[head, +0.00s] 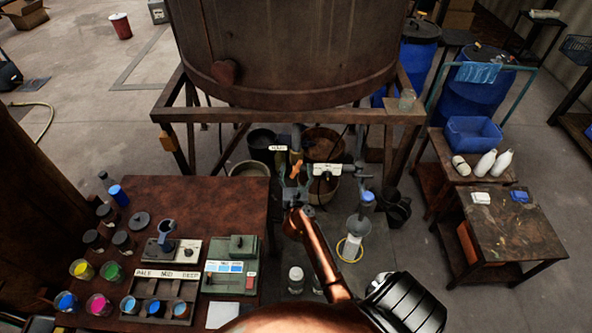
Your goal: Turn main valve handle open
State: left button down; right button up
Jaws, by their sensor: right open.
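A small orange handle (296,169) shows below the big rusty vat (285,50), among pipes and small pale labels. It looks tilted. I take it for the main valve handle, but the label lettering is too small to read surely. My right gripper (293,190) is open, at the end of my copper-coloured arm, just below the handle in the picture. I cannot tell whether it touches the handle. The gripper and arm hide part of what lies behind them. My left gripper is not in view.
A rusty metal frame (215,115) carries the vat. Buckets (262,142) stand beneath it. A brown table (175,200) with paint cups and a tray stands at left. At right are two small tables (520,225) with bottles and a blue bin (473,133). Blue drums stand behind.

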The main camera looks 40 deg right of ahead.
grip_shut()
dwell(0.7)
